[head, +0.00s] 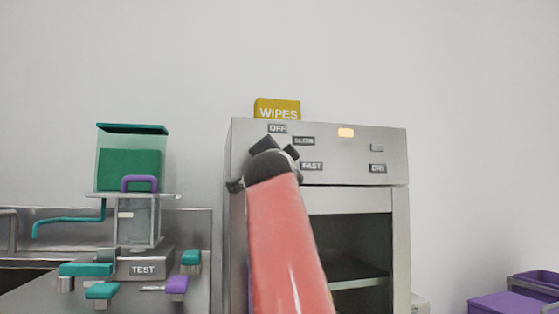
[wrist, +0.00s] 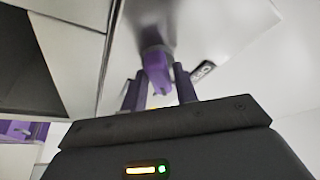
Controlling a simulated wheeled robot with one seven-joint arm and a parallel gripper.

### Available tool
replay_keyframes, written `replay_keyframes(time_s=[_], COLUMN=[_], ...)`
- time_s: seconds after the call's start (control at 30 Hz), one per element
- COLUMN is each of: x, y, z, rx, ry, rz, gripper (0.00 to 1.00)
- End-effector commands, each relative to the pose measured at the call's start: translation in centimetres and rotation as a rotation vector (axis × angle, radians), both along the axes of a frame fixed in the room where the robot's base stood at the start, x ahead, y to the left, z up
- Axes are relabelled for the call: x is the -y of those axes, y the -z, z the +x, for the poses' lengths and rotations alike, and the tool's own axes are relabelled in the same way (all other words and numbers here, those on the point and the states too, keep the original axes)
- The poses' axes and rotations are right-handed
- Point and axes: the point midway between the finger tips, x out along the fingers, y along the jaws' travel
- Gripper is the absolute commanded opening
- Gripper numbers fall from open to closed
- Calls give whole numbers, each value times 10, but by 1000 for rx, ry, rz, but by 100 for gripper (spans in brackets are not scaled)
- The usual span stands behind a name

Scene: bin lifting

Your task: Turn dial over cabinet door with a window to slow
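The purple dial (wrist: 157,68) shows in the wrist view on the cabinet's metal front panel. My gripper (wrist: 161,88) is open, with one finger to each side of the dial's lower part; I cannot tell whether either finger touches it. In the head view my red arm and dark gripper (head: 272,150) cover the dial. The steel cabinet (head: 370,148) has labels around that spot: OFF (head: 277,128), a blurred one (head: 303,141) that may read SLOW, and FAST (head: 312,166). The dial's pointing direction is unclear.
A yellow WIPES box (head: 278,109) is on top of the cabinet. A lit orange lamp (head: 346,132) and a DRY label (head: 377,168) are on the panel's right. A teal dispenser (head: 130,165) stands left. Purple bins (head: 505,303) sit at lower right.

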Motion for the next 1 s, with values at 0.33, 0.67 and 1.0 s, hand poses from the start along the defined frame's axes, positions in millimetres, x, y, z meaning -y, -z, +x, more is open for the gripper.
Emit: replay_keyframes(time_s=[0.33, 0.67, 1.0], x=[0, -2, -2], y=[1, 15, 21], z=[0, -33, -73], rx=[-2, 0, -1], ry=[0, -4, -1], rz=[0, 3, 0], gripper=[44, 44, 44])
